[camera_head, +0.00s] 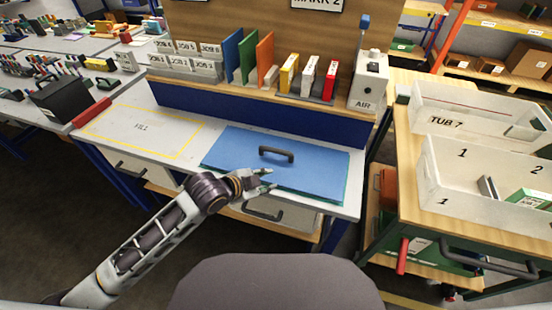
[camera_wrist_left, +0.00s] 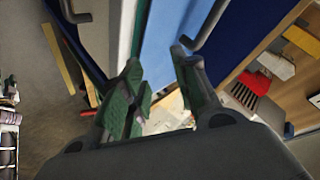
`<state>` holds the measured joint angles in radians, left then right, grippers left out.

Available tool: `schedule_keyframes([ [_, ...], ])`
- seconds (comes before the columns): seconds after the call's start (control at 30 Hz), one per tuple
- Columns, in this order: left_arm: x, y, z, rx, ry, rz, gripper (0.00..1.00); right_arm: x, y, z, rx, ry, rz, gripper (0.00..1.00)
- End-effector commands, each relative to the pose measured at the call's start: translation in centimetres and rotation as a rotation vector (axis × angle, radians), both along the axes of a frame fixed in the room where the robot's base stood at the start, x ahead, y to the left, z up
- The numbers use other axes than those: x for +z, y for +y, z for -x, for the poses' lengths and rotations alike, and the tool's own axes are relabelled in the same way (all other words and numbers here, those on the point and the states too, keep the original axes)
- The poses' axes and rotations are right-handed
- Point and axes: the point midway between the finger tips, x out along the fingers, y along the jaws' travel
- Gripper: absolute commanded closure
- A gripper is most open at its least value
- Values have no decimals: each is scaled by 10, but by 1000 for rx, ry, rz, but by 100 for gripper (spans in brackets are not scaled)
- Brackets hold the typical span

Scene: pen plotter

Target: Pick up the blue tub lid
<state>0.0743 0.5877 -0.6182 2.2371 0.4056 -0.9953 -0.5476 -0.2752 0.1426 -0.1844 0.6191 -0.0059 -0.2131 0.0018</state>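The blue tub lid (camera_head: 318,166) lies flat on the grey bench top, with a dark arched handle (camera_head: 277,154) standing up from its middle. A green edge shows beneath the lid. My left gripper (camera_head: 268,180) is over the lid's near edge, on the near side of the handle. In the left wrist view, the gripper (camera_wrist_left: 156,58) has its green-padded fingers apart with nothing between them. The lid (camera_wrist_left: 166,35) shows beyond the fingertips, and part of the handle (camera_wrist_left: 207,24) shows to the right of them. My right gripper is not in view.
A yellow-outlined bench area marked FILL (camera_head: 142,128) is bare. Coloured binders (camera_head: 308,75) and a grey AIR box (camera_head: 369,80) stand behind the lid. A drawer handle (camera_head: 262,213) projects below the bench front.

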Motion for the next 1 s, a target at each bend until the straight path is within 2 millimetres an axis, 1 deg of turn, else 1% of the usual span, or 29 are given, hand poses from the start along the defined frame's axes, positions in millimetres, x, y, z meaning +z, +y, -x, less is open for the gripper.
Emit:
schedule_keyframes([
  [0.23, 8, -7, -15, -147, -116, -62, 70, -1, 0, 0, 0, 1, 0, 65],
  [0.47, 11, -3, -30, -257, -211, -120, 70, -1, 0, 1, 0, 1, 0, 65],
  [0.67, 14, 9, -46, -331, -290, -171, 70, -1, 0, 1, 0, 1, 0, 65],
  [1.0, 22, 43, -77, -408, -404, -255, 70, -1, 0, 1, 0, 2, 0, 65],
])
